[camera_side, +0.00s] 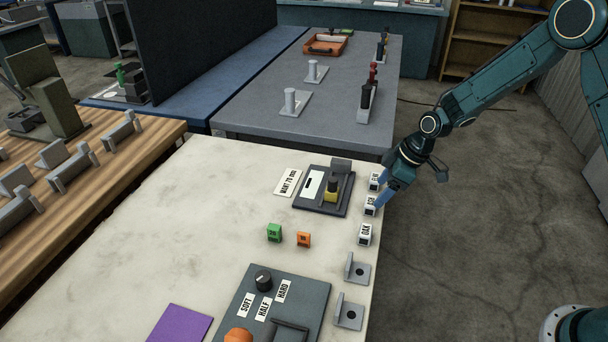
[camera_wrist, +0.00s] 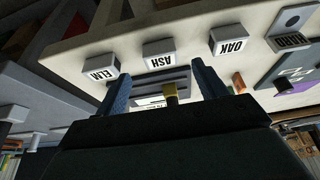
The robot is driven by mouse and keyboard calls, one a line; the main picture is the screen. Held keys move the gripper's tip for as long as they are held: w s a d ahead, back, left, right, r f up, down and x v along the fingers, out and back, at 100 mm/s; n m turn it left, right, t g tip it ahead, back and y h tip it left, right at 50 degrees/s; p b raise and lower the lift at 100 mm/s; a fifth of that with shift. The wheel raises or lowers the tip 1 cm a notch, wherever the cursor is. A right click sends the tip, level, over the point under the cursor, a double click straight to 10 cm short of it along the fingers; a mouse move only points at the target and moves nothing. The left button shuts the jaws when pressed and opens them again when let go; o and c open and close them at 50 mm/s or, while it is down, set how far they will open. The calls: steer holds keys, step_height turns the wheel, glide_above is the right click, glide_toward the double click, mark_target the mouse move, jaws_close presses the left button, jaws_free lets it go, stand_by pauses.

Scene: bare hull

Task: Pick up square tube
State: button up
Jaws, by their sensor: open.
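I cannot pick out a square tube for certain in either view. Small green (camera_side: 274,233) and orange (camera_side: 304,240) blocks stand on the pale table; whether either is hollow is too small to tell. My gripper (camera_side: 379,204) is open at the table's right edge, by the white labelled blocks. In the wrist view its two blue fingers (camera_wrist: 160,72) are apart with nothing held between them. The block marked ASH (camera_wrist: 160,53) shows beyond the gap, with ELM (camera_wrist: 98,74) to the left and OAK (camera_wrist: 229,42) to the right.
A dark fixture (camera_side: 345,170) with a yellow-and-black piece (camera_side: 332,190) stands close to my gripper. Grey brackets (camera_side: 358,271) and a dial panel (camera_side: 243,307) lie nearer the camera. A purple sheet (camera_side: 180,325) lies front left. The pale table's left middle (camera_side: 190,230) is clear.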

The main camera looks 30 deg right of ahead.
mark_target(372, 201)
steer(key=shift+x, duration=2.55)
steer(key=shift+s, duration=0.1)
steer(key=c, duration=1.1)
